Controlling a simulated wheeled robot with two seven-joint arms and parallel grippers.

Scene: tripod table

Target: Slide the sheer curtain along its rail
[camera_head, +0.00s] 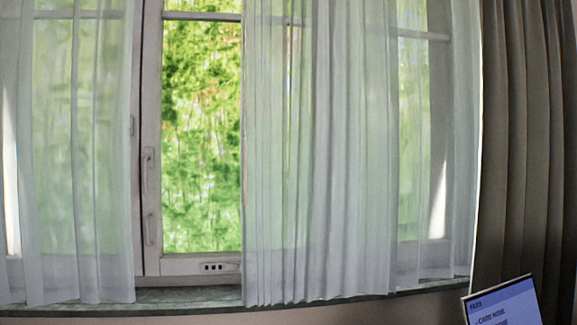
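A white sheer curtain hangs in two parts in front of a window. The left panel (75,170) covers the left side of the window. The right panel (330,160) covers the middle and right, with tight folds near its left edge. A gap between the panels shows bare window glass (200,130) and green foliage outside. The rail is above the top of the view. Neither of my grippers is in view.
The window frame (150,100) has a handle (149,175) in the gap. A stone sill (190,297) runs below the curtains. A dark heavy curtain (520,140) hangs at the right. A screen (503,303) with text stands at the lower right.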

